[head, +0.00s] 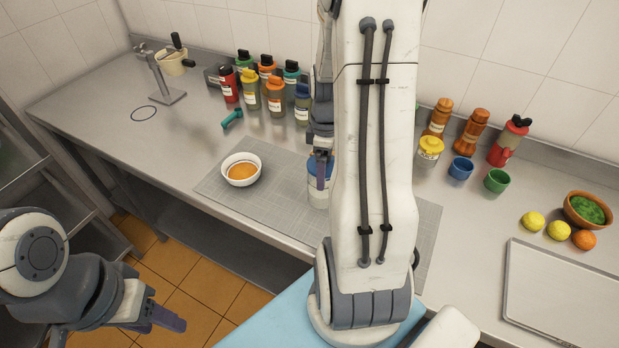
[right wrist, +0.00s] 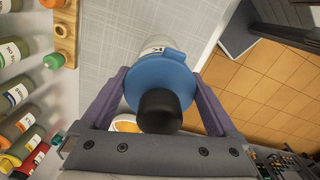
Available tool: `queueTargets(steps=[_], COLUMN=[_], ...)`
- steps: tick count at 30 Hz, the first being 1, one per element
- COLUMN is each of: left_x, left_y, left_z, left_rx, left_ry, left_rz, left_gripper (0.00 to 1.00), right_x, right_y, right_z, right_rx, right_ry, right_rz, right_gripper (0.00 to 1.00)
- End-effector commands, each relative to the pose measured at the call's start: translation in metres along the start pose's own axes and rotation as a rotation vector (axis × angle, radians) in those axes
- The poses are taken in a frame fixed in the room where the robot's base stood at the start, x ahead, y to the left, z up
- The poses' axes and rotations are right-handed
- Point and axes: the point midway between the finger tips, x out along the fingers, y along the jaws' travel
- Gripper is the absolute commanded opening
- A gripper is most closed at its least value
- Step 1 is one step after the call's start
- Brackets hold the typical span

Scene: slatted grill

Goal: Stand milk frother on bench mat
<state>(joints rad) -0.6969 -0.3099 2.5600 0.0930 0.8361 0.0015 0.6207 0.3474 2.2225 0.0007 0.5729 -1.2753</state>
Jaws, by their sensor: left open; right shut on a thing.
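The milk frother, a pale jar with a blue lid (head: 318,196), is partly hidden behind my right arm in the head view. In the right wrist view its blue lid with a black knob (right wrist: 160,110) sits between the purple fingers of my right gripper (right wrist: 160,84), which is shut on it. The frother looks upright over the grey gridded bench mat (head: 275,212); the mat also shows in the right wrist view (right wrist: 197,30). I cannot tell whether its base touches the mat. My left gripper (head: 162,308) is open and empty, low at the left, off the bench.
A white bowl with orange contents (head: 241,170) stands on the mat's left part. Several sauce bottles (head: 272,96) stand behind it, with a teal item (head: 232,118) in front. Cups (head: 496,180), fruit (head: 558,230) and a tray (head: 560,290) are at right. My arm hides the middle.

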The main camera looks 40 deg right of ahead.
Motion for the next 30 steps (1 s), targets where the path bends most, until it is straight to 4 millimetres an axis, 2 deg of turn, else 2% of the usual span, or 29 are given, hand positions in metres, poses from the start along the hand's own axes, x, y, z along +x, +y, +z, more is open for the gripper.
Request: queueTargets(steps=[3, 9, 19, 30], left_x=[-0.01, -0.013, -0.027, -0.025], left_y=[0.001, 0.001, 0.002, 0.002], left_z=[-0.001, -0.001, -0.001, -0.001], left_rx=[0.001, 0.003, 0.005, 0.005], left_ry=[0.0, 0.0, 0.0, 0.0], left_rz=[0.0, 0.0, 0.0, 0.0], left_gripper=[0.5, 0.5, 0.5, 0.5], right_x=[0.011, 0.022, 0.058, 0.064], right_y=[0.002, 0.005, 0.004, 0.005], right_z=[-0.022, -0.038, -0.038, -0.038], right_rx=[-0.004, 0.0, 0.001, 0.001], right_ry=[-0.001, 0.0, -0.001, 0.001], right_rz=[-0.001, 0.002, -0.001, 0.003], right_gripper=[0.0, 0.0, 0.0, 0.0])
